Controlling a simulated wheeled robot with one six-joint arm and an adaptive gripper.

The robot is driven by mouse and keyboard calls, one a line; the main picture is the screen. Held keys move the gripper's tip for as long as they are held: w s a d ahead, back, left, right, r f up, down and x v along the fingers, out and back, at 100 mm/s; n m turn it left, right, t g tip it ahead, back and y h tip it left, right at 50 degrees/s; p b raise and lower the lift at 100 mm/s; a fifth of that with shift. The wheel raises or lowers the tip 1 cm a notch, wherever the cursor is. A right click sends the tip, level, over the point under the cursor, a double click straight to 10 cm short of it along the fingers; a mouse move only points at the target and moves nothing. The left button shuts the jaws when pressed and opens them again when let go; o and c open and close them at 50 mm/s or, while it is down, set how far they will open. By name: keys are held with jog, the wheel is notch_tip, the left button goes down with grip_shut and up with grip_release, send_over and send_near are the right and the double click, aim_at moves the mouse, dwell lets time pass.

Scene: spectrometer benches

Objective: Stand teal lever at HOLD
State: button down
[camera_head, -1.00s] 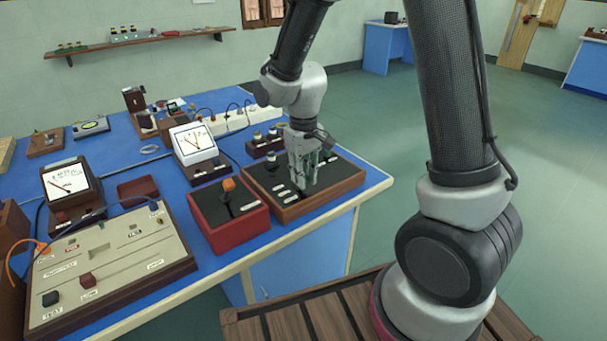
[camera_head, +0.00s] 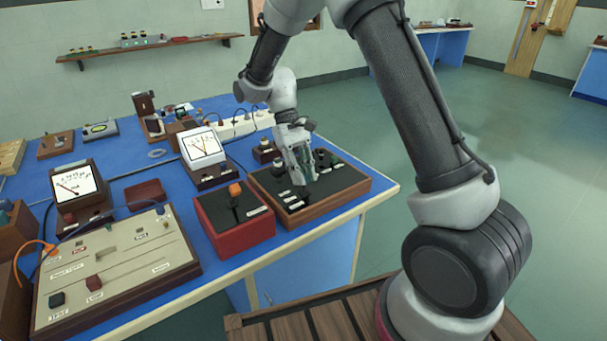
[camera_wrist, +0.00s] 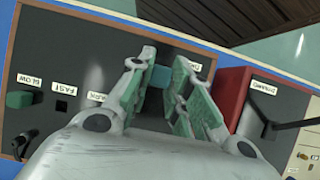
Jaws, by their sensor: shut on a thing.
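My gripper (camera_head: 303,178) is down over the dark panel (camera_head: 270,184) with a brown wooden frame, at the right end of the blue bench. In the wrist view, the two green-padded fingers of my gripper (camera_wrist: 160,72) are shut on the teal lever (camera_wrist: 158,77), whose block-like handle shows between them. The lever's foot and slot are hidden by the fingers. Small white labels lie on the panel; SLOW and FAST can be read to the left of the fingers, while others are partly covered. I cannot read HOLD anywhere.
A red box (camera_head: 218,228) with an orange-topped lever (camera_head: 235,190) stands directly left of the panel. A green knob (camera_wrist: 20,99) and a black knob (camera_wrist: 24,145) are on the panel. A white-faced meter (camera_head: 201,146) stands behind. A beige control panel (camera_head: 130,262) is at the left.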

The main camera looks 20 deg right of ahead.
jog(key=c, duration=1.3)
grip_release()
jog(key=v, duration=1.2)
jog(key=shift+s+d+r+m+t+y, duration=0.45)
jog(key=shift+s+d+r+t, duration=1.25)
jog(key=shift+s+d, duration=2.1)
jog(key=shift+s+d+r+m+t+y, duration=0.15)
jog(key=shift+s+d+r+m+t, duration=1.2)
jog(key=shift+s, duration=4.15)
jog(key=shift+s+d+r+t+y, duration=0.3)
jog(key=shift+s+d+r+t, duration=1.7)
jog(key=shift+s+d, duration=2.2)
